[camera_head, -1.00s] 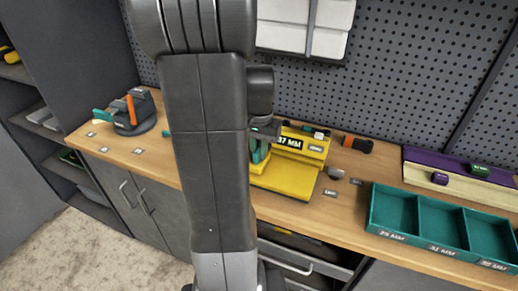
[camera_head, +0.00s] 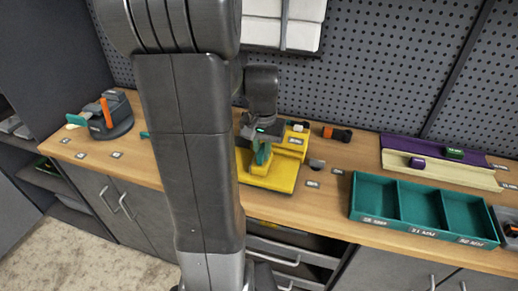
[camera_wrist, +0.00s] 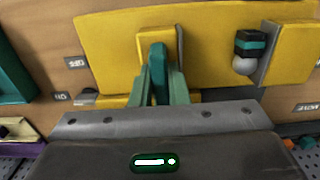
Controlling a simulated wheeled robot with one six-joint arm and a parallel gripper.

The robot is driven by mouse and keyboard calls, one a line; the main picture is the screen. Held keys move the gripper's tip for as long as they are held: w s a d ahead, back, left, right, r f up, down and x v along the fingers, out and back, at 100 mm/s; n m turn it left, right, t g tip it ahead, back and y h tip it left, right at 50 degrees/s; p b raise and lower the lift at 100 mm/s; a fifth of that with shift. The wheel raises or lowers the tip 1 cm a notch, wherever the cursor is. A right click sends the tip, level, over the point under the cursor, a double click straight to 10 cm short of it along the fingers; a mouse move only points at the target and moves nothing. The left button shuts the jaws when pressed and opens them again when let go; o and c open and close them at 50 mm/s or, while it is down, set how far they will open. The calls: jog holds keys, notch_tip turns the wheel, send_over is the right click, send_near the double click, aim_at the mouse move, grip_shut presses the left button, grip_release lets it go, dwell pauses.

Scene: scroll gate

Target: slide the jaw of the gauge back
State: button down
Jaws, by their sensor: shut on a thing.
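The yellow gauge (camera_head: 268,180) lies on the wooden bench, right of my arm in the head view. Its yellow plate (camera_wrist: 225,62) fills the upper middle of the wrist view. My gripper (camera_wrist: 160,82) has pale green fingers shut on the dark teal handle (camera_wrist: 158,62) of the gauge's jaw. The jaw's yellow block (camera_wrist: 155,22) stands just beyond the handle. A black and teal piece with a grey ball (camera_wrist: 246,52) sits by another upright yellow block.
Teal compartment trays (camera_head: 424,229) and a purple and cream rail (camera_head: 440,163) stand to the right. A dark round fixture (camera_head: 110,115) stands at the left. The pegboard wall rises close behind the bench.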

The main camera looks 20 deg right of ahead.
jog(key=c, duration=1.4)
grip_release()
jog(key=shift+s+d, duration=0.15)
jog(key=shift+d, duration=0.1)
notch_tip(320, 180, up, 14)
jog(key=shift+f, duration=0.2)
notch_tip(320, 180, down, 14)
jog(key=shift+a+r, duration=0.1)
jog(key=shift+r, duration=0.1)
jog(key=shift+w+a, duration=0.35)
jog(key=shift+a, duration=0.1)
